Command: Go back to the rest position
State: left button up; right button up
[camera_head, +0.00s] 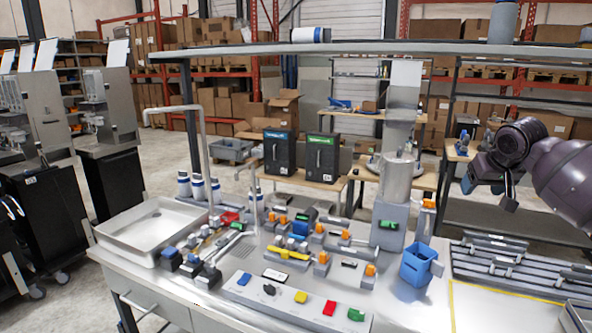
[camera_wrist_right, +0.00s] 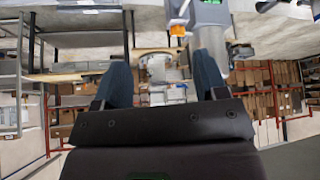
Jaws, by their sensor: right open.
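My right gripper (camera_head: 489,193) is raised at the right of the head view, above the right end of the workbench. In the right wrist view my right gripper (camera_wrist_right: 163,76) shows two blue fingers spread apart with nothing between them. It is open and empty, apart from the bench objects. The right arm enters from the right edge. My left gripper and arm are not in the head view. The workbench (camera_head: 232,298) holds a tall grey dispenser (camera_head: 397,180) and a blue open container (camera_head: 416,264) in front of it.
A metal sink tray (camera_head: 150,229) is at the bench's left, with valves and pipe fittings in the middle. A front panel (camera_head: 260,299) carries coloured switches. A slotted rack (camera_head: 500,262) lies below the right gripper. An overhead shelf (camera_head: 340,48) spans the back.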

jog(key=w+a+f+n+t+y, duration=0.25)
jog(key=a+f+n+t, duration=0.35)
jog(key=a+f, duration=0.4)
jog(key=s+a+f+t, duration=0.1)
jog(key=s+a+f, duration=0.2)
jog(key=s+f, duration=0.3)
jog(key=s+a+f+t+b, duration=0.1)
jog(key=s+a+f, duration=0.3)
jog(key=s+f, duration=0.2)
jog(key=s+a+f+n+y, duration=0.1)
jog(key=s+a+f, duration=0.3)
jog(key=s+f, duration=0.2)
jog(key=shift+s+f+t, duration=0.2)
jog(key=shift+f+t, duration=0.2)
jog(key=shift+f, duration=0.35)
jog(key=s+f+m+g+h, duration=0.1)
jog(key=s+f+m, duration=0.1)
jog(key=s+f, duration=0.5)
jog(key=s+f+m+g+h, duration=0.1)
jog(key=s+f+m+g, duration=0.1)
jog(key=s+f, duration=0.5)
jog(key=s+b, duration=0.1)
jog(key=s, duration=0.4)
jog(key=shift+s+g, duration=0.3)
jog(key=shift+s, duration=0.05)
jog(key=shift+a+h, duration=0.1)
jog(key=shift+h, duration=0.15)
